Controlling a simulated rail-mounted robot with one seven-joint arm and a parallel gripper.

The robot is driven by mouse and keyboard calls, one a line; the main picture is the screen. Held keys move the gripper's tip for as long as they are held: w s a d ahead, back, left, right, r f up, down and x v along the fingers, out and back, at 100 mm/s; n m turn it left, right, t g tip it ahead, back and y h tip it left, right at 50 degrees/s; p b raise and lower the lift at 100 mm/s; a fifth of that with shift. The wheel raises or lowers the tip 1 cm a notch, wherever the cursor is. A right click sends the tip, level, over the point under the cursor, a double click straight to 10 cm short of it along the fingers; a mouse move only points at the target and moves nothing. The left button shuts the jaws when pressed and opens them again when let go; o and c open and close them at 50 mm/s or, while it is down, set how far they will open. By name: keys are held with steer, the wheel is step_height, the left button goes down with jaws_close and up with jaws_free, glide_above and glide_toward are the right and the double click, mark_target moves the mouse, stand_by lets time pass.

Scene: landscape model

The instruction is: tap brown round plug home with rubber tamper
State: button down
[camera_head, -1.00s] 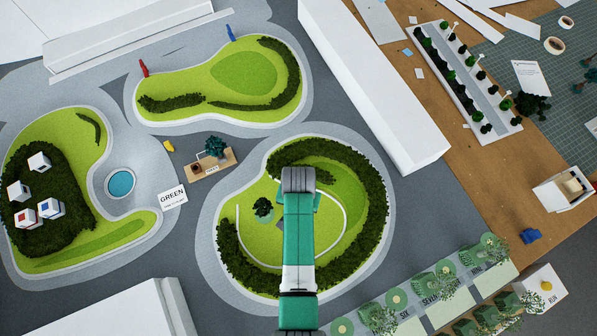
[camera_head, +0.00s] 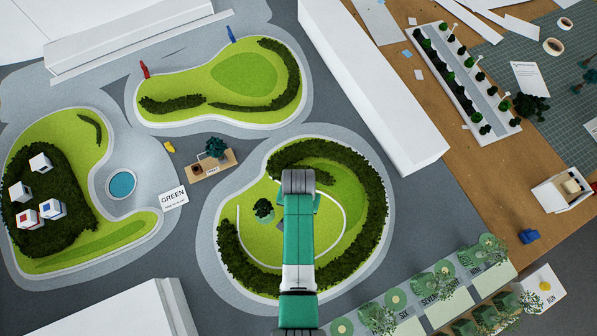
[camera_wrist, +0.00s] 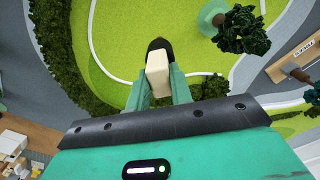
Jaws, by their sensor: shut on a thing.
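My gripper (camera_wrist: 160,88) is shut on the rubber tamper (camera_wrist: 157,72), a cream block with a rounded black end. In the wrist view the black end points away from me over the light green lawn of the round island. Whether the black end touches anything is not clear.
A small dark tree (camera_head: 264,208) stands left of my arm, close to the tamper; it shows in the wrist view too (camera_wrist: 243,30). A dark hedge (camera_head: 372,190) curves around the island. A wooden stand (camera_head: 222,163) with a small tree lies at the upper left.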

steer(key=shift+f, duration=0.2)
step_height(320, 180, down, 6)
steer(key=b, duration=0.4)
steer(key=shift+r+b, duration=0.15)
steer(key=shift+b, duration=0.25)
steer(key=shift+r, duration=0.25)
steer(key=shift+r+p, duration=0.1)
steer(key=shift+p, duration=0.25)
step_height(320, 180, up, 4)
steer(key=p, duration=0.4)
steer(key=shift+r, duration=0.2)
step_height(320, 180, up, 5)
steer(key=p, duration=0.5)
steer(key=shift+r, duration=0.15)
